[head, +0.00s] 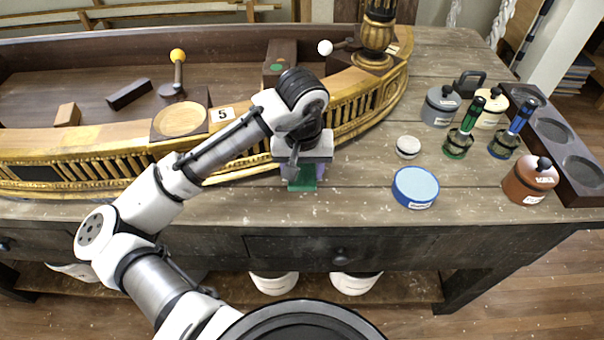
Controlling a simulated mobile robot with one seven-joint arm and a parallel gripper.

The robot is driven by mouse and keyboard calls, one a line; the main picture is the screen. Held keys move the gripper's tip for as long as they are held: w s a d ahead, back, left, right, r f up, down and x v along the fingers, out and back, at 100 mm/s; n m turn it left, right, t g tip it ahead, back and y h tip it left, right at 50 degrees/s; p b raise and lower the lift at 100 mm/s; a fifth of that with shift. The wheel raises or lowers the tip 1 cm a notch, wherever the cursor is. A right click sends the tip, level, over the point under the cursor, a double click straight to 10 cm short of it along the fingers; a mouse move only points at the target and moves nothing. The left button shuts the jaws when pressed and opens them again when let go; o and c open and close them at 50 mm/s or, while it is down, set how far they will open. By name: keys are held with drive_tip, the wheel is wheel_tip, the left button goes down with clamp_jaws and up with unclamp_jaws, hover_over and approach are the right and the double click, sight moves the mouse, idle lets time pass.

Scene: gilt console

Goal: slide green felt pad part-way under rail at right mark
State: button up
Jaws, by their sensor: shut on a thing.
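The green felt pad (302,186) shows just below my gripper (306,172), at the table top in front of the gilt rail (346,109). My gripper points down and is shut on the pad. The hand hides much of the pad and the stretch of rail behind it. I cannot tell whether any of the pad lies under the rail. A right mark cannot be made out; a white label reading "5" (222,114) sits on the console left of my arm.
A blue-topped round tin (415,186) and a small white-topped disc (408,146) stand right of my gripper. Farther right are lidded pots, including a brown one (530,179), green-handled (464,132) and blue-handled brushes (510,135), and a dark tray (566,152). Bare wood lies front-right.

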sight(304, 176)
drive_tip(key=shift+w+r, duration=0.1)
drive_tip(key=shift+w, duration=0.45)
drive_tip(key=o, duration=1)
drive_tip(key=shift+d, duration=0.1)
drive_tip(key=shift+o, duration=0.2)
drive_tip(key=shift+w+a+r, duration=0.1)
drive_tip(key=shift+a, duration=0.1)
wheel_tip(304, 176, up, 13)
drive_tip(key=s, duration=0.2)
drive_tip(key=shift+d+r, duration=0.2)
drive_tip(key=shift+d, duration=0.15)
drive_tip(key=shift+s, duration=0.1)
